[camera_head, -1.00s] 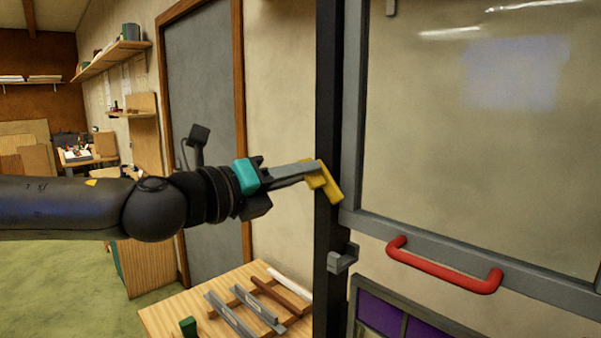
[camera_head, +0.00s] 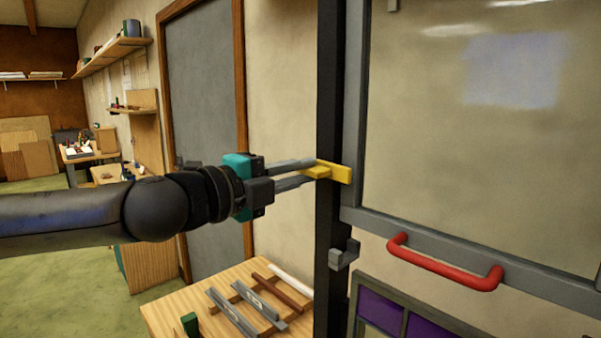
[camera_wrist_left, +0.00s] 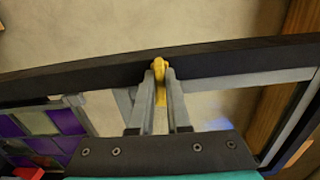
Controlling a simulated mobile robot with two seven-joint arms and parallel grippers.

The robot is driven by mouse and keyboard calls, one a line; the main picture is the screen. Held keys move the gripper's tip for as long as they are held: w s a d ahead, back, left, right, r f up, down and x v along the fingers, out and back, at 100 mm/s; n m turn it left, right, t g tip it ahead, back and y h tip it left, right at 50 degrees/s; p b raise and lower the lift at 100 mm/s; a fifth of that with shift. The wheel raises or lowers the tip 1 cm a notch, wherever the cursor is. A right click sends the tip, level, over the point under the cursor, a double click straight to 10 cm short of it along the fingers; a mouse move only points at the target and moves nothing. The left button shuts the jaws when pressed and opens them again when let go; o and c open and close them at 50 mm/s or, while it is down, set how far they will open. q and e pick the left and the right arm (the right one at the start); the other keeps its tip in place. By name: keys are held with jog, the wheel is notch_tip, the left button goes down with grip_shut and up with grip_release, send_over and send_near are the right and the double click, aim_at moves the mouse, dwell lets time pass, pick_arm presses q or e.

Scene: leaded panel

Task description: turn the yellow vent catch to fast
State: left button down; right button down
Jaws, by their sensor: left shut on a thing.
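The yellow vent catch (camera_head: 340,174) sits on the dark upright post (camera_head: 328,230) at the left edge of the grey-framed glazed sash (camera_head: 353,130). In the head view its bar lies nearly level and its right end reaches over the sash's frame. My left gripper (camera_head: 316,172) is shut on the catch, coming in from the left. In the left wrist view the catch (camera_wrist_left: 160,82) shows between the two grey fingers (camera_wrist_left: 158,92). The fingers hide part of it. My right gripper is not in view.
A red handle (camera_head: 445,266) crosses the sash's lower rail. A grey bracket (camera_head: 344,255) sticks out of the post below the catch. A wooden table (camera_head: 170,308) with metal strips stands below my left arm. Purple panes (camera_head: 380,314) show at the bottom.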

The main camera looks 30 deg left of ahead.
pick_arm(q)
jog(key=shift+n, duration=0.3)
jog(key=c, duration=0.9)
grip_release()
